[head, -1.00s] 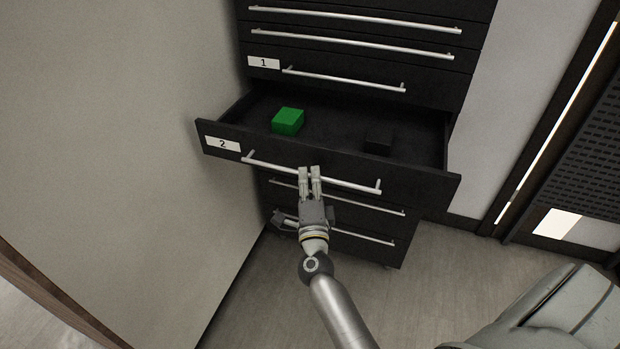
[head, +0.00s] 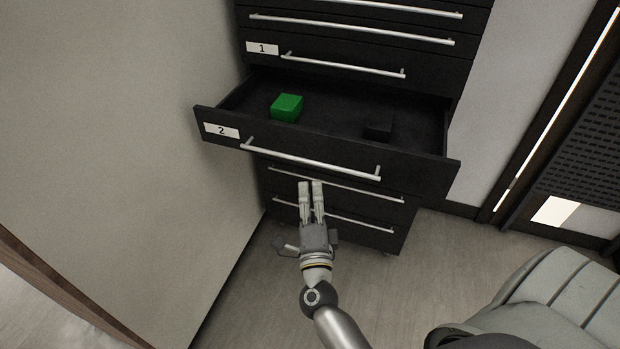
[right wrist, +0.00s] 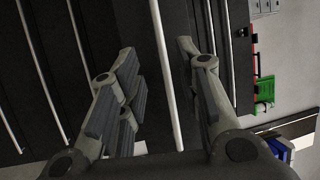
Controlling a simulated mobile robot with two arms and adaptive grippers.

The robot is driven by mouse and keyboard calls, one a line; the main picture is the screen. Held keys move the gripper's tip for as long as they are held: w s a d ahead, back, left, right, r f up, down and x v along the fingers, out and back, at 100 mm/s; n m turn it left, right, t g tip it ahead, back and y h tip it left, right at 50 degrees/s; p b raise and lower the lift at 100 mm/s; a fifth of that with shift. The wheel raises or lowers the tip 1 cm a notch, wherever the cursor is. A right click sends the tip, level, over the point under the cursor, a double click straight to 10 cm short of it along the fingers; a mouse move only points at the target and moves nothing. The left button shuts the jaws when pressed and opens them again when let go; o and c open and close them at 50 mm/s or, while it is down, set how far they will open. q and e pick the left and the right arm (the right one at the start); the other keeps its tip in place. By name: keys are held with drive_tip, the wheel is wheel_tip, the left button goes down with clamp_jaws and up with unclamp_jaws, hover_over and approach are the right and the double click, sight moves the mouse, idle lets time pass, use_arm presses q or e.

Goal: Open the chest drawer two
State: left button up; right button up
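Drawer two (head: 300,148) of the black chest is pulled out, and its inside shows. It bears a white label "2" (head: 221,130) and a silver bar handle (head: 310,161). A green block (head: 287,107) and a dark block (head: 378,127) lie in it. My right gripper (head: 311,184) is in front of and below the handle in the head view, apart from it. In the right wrist view its fingers (right wrist: 158,55) are spread, with a silver bar (right wrist: 162,75) showing in the gap beyond them. My left gripper is not in view.
Drawer one (head: 340,68) above is shut, as are the drawers below. A pale wall panel (head: 110,130) stands close on the left. The floor (head: 440,270) right of the chest is clear. Green and red things (right wrist: 264,90) show at the right of the right wrist view.

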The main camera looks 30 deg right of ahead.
drive_tip(key=v, duration=0.3)
drive_tip(key=shift+s, duration=0.1)
idle(0.4)
drive_tip(key=a+f+n+g+y, duration=0.1)
drive_tip(key=a+f+n+y, duration=0.35)
drive_tip(key=f, duration=0.45)
drive_tip(key=a+f+n+g+y, duration=0.1)
drive_tip(key=a+f+n+y, duration=0.2)
drive_tip(key=f+n, duration=0.45)
drive_tip(key=s+a+f+n+g+y, duration=0.1)
drive_tip(key=s+a+f+n+g, duration=0.1)
drive_tip(key=s+f, duration=0.5)
drive_tip(key=s+a+f+n+g+y, duration=0.1)
drive_tip(key=s+f+n+g+y, duration=0.15)
drive_tip(key=f, duration=0.85)
drive_tip(key=s+d+f+n+g, duration=0.2)
drive_tip(key=s+f, duration=0.4)
drive_tip(key=s, duration=0.3)
drive_tip(key=s+d+f+n+g+h, duration=0.1)
drive_tip(key=s+d+f+n+g, duration=0.2)
drive_tip(key=s, duration=0.7)
drive_tip(key=s+d+f+n+g+h, duration=0.1)
drive_tip(key=s+d+f+n+g, duration=0.2)
drive_tip(key=s+f, duration=0.6)
drive_tip(key=shift+s+d+g, duration=0.4)
drive_tip(key=shift+s+g, duration=0.35)
drive_tip(key=shift+g, duration=0.4)
